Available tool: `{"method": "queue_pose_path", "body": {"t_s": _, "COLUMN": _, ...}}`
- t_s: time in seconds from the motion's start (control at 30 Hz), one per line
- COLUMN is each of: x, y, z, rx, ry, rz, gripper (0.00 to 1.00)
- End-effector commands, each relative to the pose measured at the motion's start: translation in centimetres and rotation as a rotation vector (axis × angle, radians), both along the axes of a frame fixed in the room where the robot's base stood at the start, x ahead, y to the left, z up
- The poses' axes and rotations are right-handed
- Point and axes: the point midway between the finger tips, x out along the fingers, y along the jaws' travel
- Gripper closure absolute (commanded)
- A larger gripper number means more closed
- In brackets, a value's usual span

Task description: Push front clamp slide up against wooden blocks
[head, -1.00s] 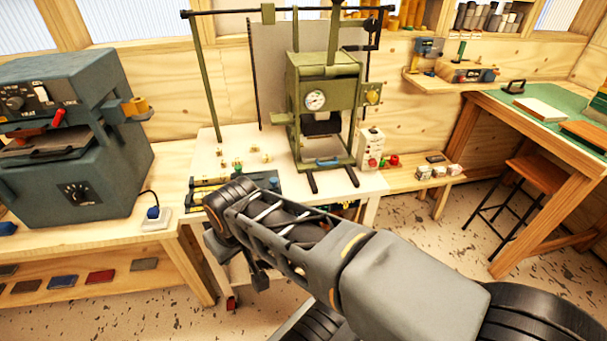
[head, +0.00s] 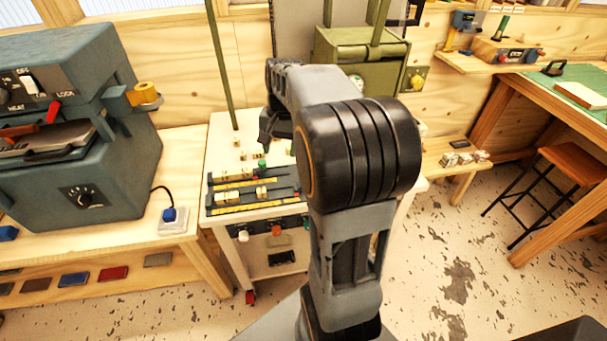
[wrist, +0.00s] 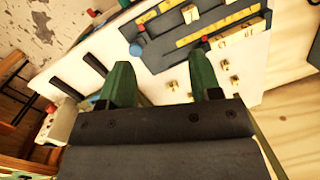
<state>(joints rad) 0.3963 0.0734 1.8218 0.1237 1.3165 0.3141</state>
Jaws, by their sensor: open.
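Two dark clamp rails with yellow strips (head: 246,198) lie at the front of the white tabletop. Small pale wooden blocks (head: 262,191) sit on the front rail, and blocks also show in the wrist view (wrist: 190,14). Small red knobs (wrist: 140,27) show on the clamps in the wrist view; I cannot tell surely which one belongs to the front slide. My gripper (wrist: 163,80) has two green fingers, spread apart with nothing between them, above the tabletop beside the rails. In the head view my arm hides the right side of the tabletop and most of my gripper.
Several loose blocks (head: 240,147) lie on the tabletop behind the rails. A green press (head: 355,52) stands at the back, partly hidden by my arm. A grey-blue machine (head: 75,150) stands on the bench at left.

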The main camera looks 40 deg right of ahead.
Motion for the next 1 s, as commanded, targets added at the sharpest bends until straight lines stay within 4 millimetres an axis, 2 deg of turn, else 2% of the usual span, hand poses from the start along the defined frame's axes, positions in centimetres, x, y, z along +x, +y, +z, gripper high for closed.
{"method": "queue_pose_path", "body": {"t_s": 0.03, "x": 1.0, "y": -2.5, "z": -0.7, "rx": 0.031, "ry": 0.042, "rz": -0.086, "gripper": 0.42}}
{"method": "queue_pose_path", "body": {"t_s": 0.2, "x": 2.5, "y": -8.5, "z": -2.2, "rx": 0.119, "ry": 0.147, "rz": -0.301, "gripper": 0.42}}
{"method": "queue_pose_path", "body": {"t_s": 0.3, "x": 2.7, "y": -10.9, "z": -3.0, "rx": 0.154, "ry": 0.189, "rz": -0.382, "gripper": 0.42}}
{"method": "queue_pose_path", "body": {"t_s": 0.4, "x": 2.8, "y": -12.4, "z": -3.6, "rx": 0.179, "ry": 0.216, "rz": -0.436, "gripper": 0.42}}
{"method": "queue_pose_path", "body": {"t_s": 0.6, "x": 2.6, "y": -13.0, "z": -5.4, "rx": 0.197, "ry": 0.236, "rz": -0.47, "gripper": 0.42}}
{"method": "queue_pose_path", "body": {"t_s": 1.0, "x": 1.6, "y": -10.2, "z": -12.3, "rx": 0.196, "ry": 0.238, "rz": -0.468, "gripper": 0.42}}
